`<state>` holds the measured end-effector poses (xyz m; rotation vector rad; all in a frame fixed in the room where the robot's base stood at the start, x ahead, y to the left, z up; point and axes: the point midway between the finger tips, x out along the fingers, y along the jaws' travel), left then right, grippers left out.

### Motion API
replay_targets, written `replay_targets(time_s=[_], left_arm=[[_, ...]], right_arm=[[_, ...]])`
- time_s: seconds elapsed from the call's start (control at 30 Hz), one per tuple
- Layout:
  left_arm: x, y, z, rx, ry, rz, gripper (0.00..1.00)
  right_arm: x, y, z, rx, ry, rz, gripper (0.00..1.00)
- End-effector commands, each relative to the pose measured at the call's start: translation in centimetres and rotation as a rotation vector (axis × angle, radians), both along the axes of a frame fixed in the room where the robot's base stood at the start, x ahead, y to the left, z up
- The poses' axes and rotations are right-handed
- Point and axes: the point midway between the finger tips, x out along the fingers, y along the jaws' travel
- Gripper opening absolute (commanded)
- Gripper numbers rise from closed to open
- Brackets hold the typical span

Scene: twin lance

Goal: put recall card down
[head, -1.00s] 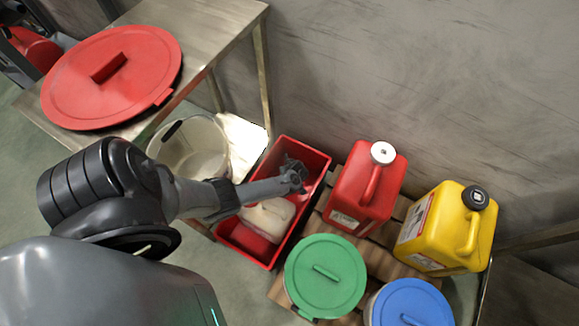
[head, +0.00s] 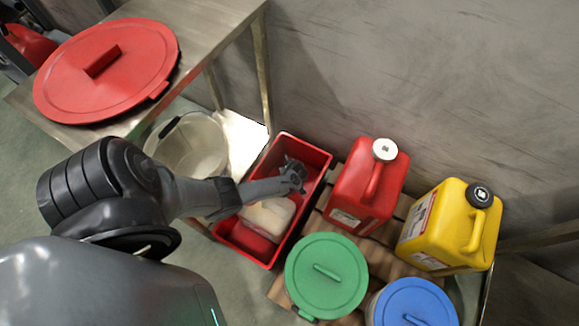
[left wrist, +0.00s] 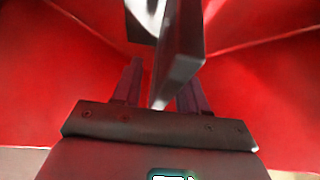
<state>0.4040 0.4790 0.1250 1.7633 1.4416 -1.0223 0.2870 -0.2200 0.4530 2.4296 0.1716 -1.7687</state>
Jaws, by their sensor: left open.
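My left gripper (head: 294,172) is over the upper part of the red bin (head: 228,238), with its fingers pointing into it. In the left wrist view the open fingers (left wrist: 160,92) are spread, with red walls around them. No card can be made out in the head view, where the gripper covers that part of the bin. My right gripper is not in view.
A whitish jug (head: 268,216) lies in the red bin. A clear bucket (head: 190,148) stands left of it. Red (head: 365,190) and yellow (head: 450,225) canisters and green (head: 326,275) and blue (head: 412,303) lidded tubs crowd the right. A red lid (head: 110,70) lies on the metal table.

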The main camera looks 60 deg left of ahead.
Motion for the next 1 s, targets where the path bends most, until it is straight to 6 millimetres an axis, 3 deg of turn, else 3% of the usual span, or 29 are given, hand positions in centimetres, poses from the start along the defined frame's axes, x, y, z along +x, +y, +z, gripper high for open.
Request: replay_targets(time_s=[0.2, 0.7, 1.0], left_arm=[[0.0, 0.0, 0.4, 0.001, -0.001, 0.000, 0.42], [-0.8, -3.6, 7.3, -0.001, -0.001, 0.000, 0.42], [-1.1, -5.4, 10.2, -0.001, 0.000, 0.000, 0.42]], right_arm=[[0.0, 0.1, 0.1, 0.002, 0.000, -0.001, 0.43], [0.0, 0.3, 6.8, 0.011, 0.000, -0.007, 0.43], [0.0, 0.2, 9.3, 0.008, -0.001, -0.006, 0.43]])
